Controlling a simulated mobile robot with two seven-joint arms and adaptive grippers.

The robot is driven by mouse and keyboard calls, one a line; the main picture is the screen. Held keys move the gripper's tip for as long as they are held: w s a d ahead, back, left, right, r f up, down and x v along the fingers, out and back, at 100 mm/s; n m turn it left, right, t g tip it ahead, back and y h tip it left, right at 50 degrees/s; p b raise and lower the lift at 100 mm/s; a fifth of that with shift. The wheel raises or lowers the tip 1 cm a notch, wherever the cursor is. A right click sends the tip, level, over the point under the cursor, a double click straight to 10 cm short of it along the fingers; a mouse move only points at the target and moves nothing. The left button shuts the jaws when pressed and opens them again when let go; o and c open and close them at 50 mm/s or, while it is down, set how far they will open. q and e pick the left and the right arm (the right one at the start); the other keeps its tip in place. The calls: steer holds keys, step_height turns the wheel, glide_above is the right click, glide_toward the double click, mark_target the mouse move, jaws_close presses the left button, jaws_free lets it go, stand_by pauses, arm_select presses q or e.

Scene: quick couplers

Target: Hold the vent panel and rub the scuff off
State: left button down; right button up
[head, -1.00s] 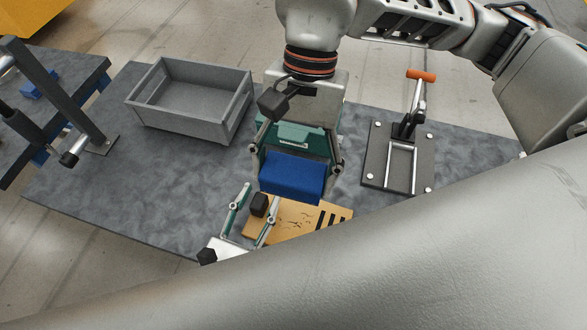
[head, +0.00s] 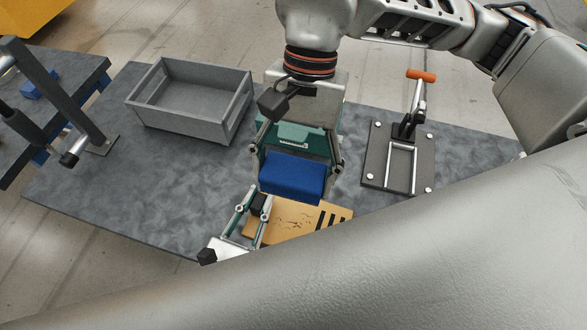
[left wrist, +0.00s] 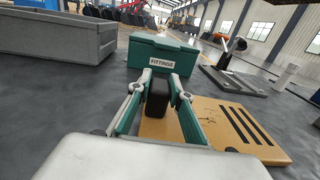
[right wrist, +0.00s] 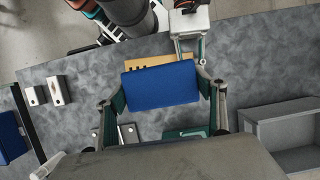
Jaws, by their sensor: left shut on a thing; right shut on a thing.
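The vent panel (head: 300,217) is a tan board with dark slots at its right end and thin dark scuff marks. It lies near the front edge of the table and also shows in the left wrist view (left wrist: 225,125). A black block-shaped grip (left wrist: 157,97) stands at its left end. My left gripper (head: 259,204) is shut on that grip. My right gripper (head: 296,170) is shut on a blue block (right wrist: 162,87). The block is over the panel's back edge and hides part of it in the right wrist view. It does not show in the left wrist view.
A green FITTINGS box (left wrist: 163,55) stands behind the panel, partly hidden by my right gripper in the head view. A grey open crate (head: 190,118) is at the back left. A toggle clamp with orange handle (head: 421,75) stands on a dark plate at right.

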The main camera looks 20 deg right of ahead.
steer(key=shift+f, duration=0.1)
stand_by(0.6)
steer(key=shift+f+m, duration=0.4)
step_height(320, 180, down, 9)
steer(key=m+t+y, duration=0.2)
steer(key=m+t, duration=0.2)
steer(key=m, duration=0.8)
steer(key=shift+f+m, duration=0.15)
steer(key=shift+m, duration=0.25)
steer(key=shift+f, duration=2.5)
steer(key=shift+c, duration=0.7)
steer(key=shift+f, duration=0.75)
steer(key=shift+f, duration=0.35)
